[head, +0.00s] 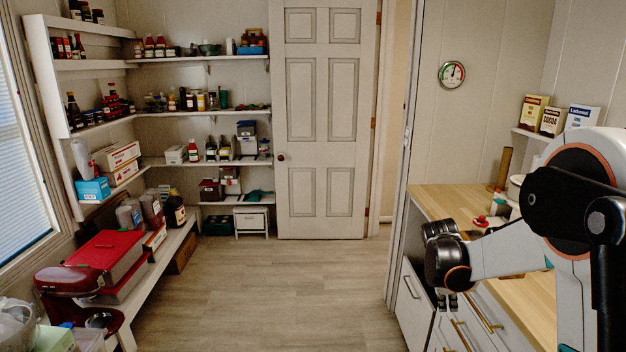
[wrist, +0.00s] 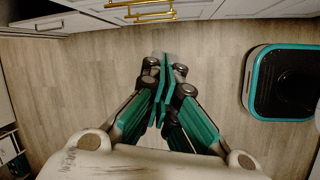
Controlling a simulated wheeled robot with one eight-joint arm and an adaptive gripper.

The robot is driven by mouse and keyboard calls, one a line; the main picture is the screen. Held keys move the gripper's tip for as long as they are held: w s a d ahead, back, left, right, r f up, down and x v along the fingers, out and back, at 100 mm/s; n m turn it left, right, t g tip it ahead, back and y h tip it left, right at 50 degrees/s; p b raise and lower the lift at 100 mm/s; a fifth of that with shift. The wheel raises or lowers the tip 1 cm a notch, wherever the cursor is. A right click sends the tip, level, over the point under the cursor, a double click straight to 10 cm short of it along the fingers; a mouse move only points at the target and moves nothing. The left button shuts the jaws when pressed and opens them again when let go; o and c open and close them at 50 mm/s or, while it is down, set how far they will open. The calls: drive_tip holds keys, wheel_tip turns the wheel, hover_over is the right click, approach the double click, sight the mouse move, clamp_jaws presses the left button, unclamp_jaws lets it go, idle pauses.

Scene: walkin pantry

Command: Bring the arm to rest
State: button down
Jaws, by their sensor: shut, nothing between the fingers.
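My gripper (wrist: 163,85) points down over the wooden floor in the wrist view. Its teal-padded fingers meet at the tips, and nothing is between them. In the head view my gripper (head: 450,300) is small and partly hidden behind my wrist. It hangs beside the counter's left end, in front of the drawer fronts. My arm reaches in from the right, bent, across the counter.
A wooden counter (head: 452,203) with drawers (head: 480,325) stands at the right. A brass drawer handle (wrist: 140,14) shows in the wrist view. Stocked shelves (head: 200,112) and a low bench (head: 158,277) line the left. A white door (head: 322,130) is at the back. The middle floor (head: 270,290) is clear.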

drive_tip(key=s+a+r+m+t+y, duration=0.25)
drive_tip(key=s+a+r+m, duration=0.55)
drive_tip(key=s+r, duration=0.6)
drive_tip(key=s+a+m+t, duration=0.1)
drive_tip(key=s+a+m, duration=0.2)
drive_tip(key=s, duration=0.4)
drive_tip(key=s+a+m+t+y, duration=0.1)
drive_tip(key=s+a+m+t, duration=0.1)
drive_tip(key=s+a, duration=0.3)
drive_tip(key=s+m, duration=0.1)
drive_tip(key=s, duration=0.1)
drive_tip(key=shift+s+m, duration=0.4)
drive_tip(key=shift+d, duration=0.1)
